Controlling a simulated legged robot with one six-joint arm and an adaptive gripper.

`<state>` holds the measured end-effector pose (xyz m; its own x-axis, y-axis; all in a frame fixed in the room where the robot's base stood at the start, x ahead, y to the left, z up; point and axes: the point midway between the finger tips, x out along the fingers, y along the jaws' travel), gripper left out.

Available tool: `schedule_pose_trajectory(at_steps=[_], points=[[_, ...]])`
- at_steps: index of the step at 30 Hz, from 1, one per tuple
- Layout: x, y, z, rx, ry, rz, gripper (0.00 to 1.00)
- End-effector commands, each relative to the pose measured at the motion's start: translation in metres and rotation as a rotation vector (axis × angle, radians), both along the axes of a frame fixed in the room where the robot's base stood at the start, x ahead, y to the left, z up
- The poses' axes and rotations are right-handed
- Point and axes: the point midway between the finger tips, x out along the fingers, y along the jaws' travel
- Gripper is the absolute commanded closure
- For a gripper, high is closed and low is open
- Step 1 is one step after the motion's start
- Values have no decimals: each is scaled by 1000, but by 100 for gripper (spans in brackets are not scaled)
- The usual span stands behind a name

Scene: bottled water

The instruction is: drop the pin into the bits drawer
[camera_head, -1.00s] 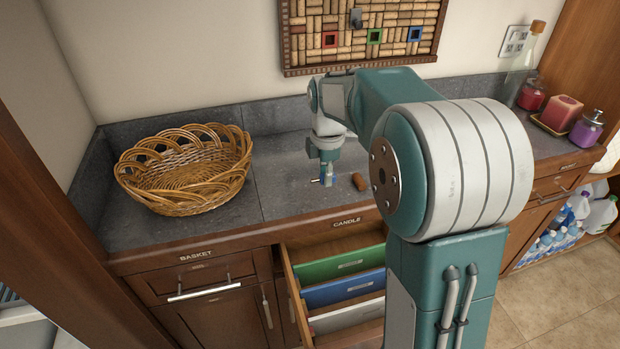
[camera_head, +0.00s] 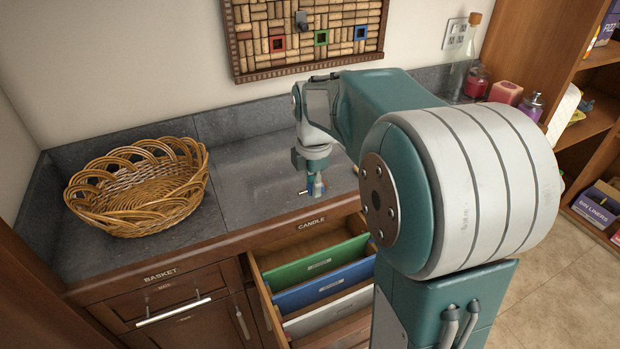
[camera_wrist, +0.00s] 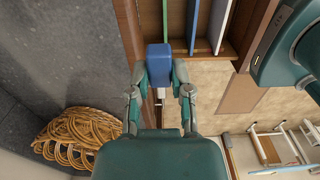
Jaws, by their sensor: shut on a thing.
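My gripper (camera_head: 313,188) points down over the counter, just behind its front edge and the open drawer. In the wrist view my gripper (camera_wrist: 161,80) is shut on the blue pin (camera_wrist: 158,60), which sits between the two fingertips. In the head view the pin (camera_head: 305,192) is a small blue bit at the fingertips. The open drawer (camera_head: 262,290) stands below the counter edge, with green, blue and pale dividers inside. My arm hides its right part. I read no "bits" label on it. The drawer also shows at the top of the wrist view (camera_wrist: 232,40).
A wicker basket (camera_head: 140,190) stands on the counter (camera_head: 250,180) at the left. A cork board (camera_head: 305,35) with coloured frames hangs on the wall. Red and purple jars (camera_head: 530,105) stand at the far right. The counter between basket and gripper is clear.

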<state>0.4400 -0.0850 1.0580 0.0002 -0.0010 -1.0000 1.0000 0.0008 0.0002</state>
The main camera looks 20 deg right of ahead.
Motion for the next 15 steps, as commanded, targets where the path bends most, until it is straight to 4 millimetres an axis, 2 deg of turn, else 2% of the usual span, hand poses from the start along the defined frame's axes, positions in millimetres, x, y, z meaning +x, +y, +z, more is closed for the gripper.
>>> schedule_pose_trajectory(at_steps=[6, 9, 12, 15], points=[[-23, -20, -72, 2, 10, -5, 100], [-36, -26, -100, 2, 8, -4, 100], [-45, -30, -118, 1, 5, -2, 100], [-50, -31, -128, 1, 4, -1, 100]])
